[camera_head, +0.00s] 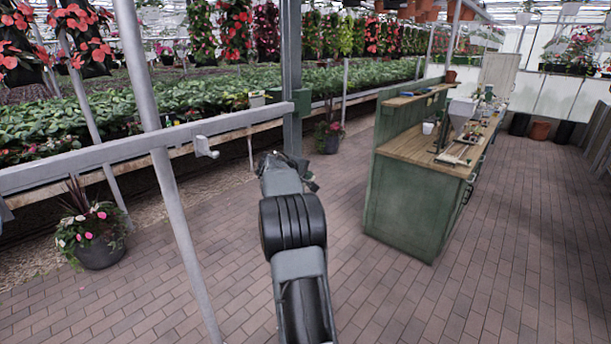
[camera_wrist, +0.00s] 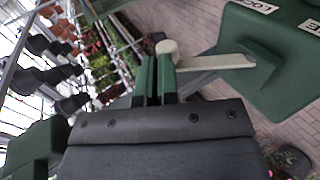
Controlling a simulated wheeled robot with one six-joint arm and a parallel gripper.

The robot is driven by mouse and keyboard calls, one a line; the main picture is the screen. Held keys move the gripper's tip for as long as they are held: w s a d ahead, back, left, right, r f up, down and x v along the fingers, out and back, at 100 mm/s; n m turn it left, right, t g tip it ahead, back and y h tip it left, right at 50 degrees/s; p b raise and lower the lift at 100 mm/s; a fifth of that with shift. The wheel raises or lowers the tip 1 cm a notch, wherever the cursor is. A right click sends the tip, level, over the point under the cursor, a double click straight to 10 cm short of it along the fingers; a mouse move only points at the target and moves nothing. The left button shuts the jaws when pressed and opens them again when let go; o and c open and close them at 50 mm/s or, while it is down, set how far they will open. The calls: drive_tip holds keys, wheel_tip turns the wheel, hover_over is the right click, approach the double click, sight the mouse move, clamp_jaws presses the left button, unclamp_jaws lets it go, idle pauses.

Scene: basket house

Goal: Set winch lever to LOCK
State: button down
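The winch lever (camera_wrist: 215,62) is a pale cream bar with a round knob at its left end, seen in the wrist view. It runs from the right finger's tip across to a dark green plate (camera_wrist: 285,75). The plate carries a white LOCK label (camera_wrist: 262,6) and a second label, partly cut off. My gripper (camera_wrist: 157,62) has its two green fingers almost together, with the knob at the right fingertip. I cannot tell whether they touch it. In the head view my gripper (camera_head: 303,180) is below the green winch box (camera_head: 303,103) on the post; the lever is hidden there.
A grey metal rail (camera_head: 110,152) and a slanted post (camera_head: 165,170) stand left of my arm. A green workbench (camera_head: 415,200) with tools is on the right. A flower pot (camera_head: 93,245) sits at left. The brick floor between is clear.

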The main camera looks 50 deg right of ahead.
drive_tip(key=b+v, duration=0.3)
drive_tip(key=v, duration=0.9)
idle(0.6)
